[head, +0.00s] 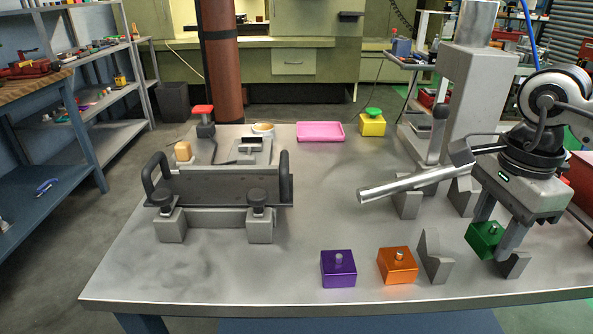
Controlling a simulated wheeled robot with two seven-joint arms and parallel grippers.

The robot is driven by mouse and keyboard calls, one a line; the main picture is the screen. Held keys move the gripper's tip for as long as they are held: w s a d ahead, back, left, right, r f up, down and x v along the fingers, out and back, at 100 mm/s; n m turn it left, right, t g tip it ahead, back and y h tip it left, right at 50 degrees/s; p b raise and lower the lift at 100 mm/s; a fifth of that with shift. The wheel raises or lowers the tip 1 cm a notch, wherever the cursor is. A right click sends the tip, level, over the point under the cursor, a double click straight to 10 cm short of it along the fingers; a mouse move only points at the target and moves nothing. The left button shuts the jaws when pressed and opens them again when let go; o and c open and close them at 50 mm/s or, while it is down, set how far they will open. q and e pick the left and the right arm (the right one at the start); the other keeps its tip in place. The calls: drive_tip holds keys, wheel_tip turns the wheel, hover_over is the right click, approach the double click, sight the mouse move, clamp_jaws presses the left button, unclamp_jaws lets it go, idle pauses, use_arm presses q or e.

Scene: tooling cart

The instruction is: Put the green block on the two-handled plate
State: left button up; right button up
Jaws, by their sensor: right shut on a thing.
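The green block (484,239) is a small cube with a knob on top, at the right of the metal table in the head view. My right gripper (500,236) comes down from above and is shut on the green block, with a finger on each side of it. The two-handled plate (215,189) is a dark grey plate with an upright black handle at each end. It lies at the left of the table on grey supports. My left gripper does not show.
A purple block (338,269) and an orange block (397,266) sit near the front edge. Grey V-shaped stands (435,257) are beside the green block. A silver cylinder (416,183) lies across other stands. A pink tray (320,132) and yellow block (372,125) are behind. The middle of the table is clear.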

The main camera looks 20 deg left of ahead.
drive_tip(key=shift+r+p, duration=1.5)
drive_tip(key=shift+r, duration=1.05)
drive_tip(key=shift+f, duration=0.1)
